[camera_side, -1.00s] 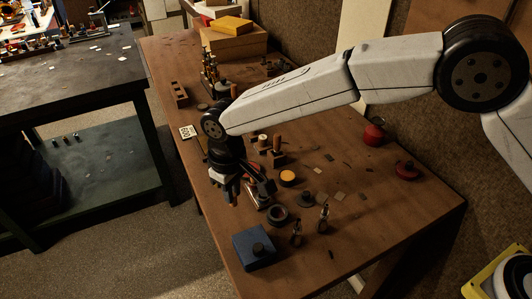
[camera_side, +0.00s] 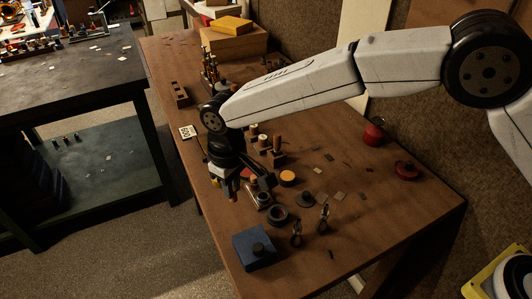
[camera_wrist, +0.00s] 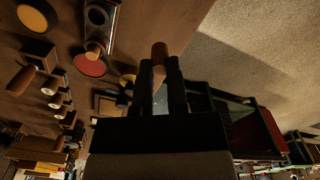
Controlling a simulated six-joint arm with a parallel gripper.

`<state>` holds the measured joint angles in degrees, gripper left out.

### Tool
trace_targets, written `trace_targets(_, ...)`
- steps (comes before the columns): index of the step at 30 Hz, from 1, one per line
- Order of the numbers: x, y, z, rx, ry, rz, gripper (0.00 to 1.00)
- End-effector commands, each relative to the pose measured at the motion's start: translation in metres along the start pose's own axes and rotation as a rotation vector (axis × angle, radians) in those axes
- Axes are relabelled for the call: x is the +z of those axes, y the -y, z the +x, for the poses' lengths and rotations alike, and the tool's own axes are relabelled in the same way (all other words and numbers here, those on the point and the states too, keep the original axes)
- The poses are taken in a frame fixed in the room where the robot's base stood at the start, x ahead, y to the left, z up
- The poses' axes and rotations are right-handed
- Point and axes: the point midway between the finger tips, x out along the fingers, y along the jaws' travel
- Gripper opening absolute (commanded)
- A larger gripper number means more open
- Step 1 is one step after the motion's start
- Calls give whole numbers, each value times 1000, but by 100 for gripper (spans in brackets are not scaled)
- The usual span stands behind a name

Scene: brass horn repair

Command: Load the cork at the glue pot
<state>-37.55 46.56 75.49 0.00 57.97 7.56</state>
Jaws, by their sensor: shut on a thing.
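My gripper (camera_wrist: 160,82) is shut on a brown cork-coloured piece (camera_wrist: 160,56), which stands up between the two black fingers in the wrist view. In the side view my gripper (camera_side: 226,186) points down near the table's left edge, and the held piece is too small to make out. Close to its right is a metal piece with a red disc end (camera_wrist: 90,64); it also shows in the side view (camera_side: 258,194). An orange-topped round jar (camera_side: 287,177) and a dark round pot (camera_side: 277,214) stand nearby. I cannot tell which container is the glue pot.
A blue block (camera_side: 254,247) sits at the table's front. Small wooden-handled pieces (camera_side: 277,148) stand behind my gripper. A red can (camera_side: 373,134) and a red lidded item (camera_side: 407,170) are to the right. A marked white card (camera_side: 188,132) lies by the left edge.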

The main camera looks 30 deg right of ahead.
Motion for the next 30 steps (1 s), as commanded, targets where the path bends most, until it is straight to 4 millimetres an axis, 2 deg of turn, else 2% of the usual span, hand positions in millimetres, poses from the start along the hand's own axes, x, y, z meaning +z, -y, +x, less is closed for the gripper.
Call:
trace_targets(5,1,-18,-2,0,-1,3,0)
trace_targets(8,2,-38,-4,0,-1,5,0)
trace_targets(18,20,-128,-12,0,-1,7,0)
trace_targets(21,27,-148,-13,0,-1,5,0)
trace_targets(25,33,-164,-14,0,-1,2,0)
trace_targets(30,35,-170,-15,0,-1,1,0)
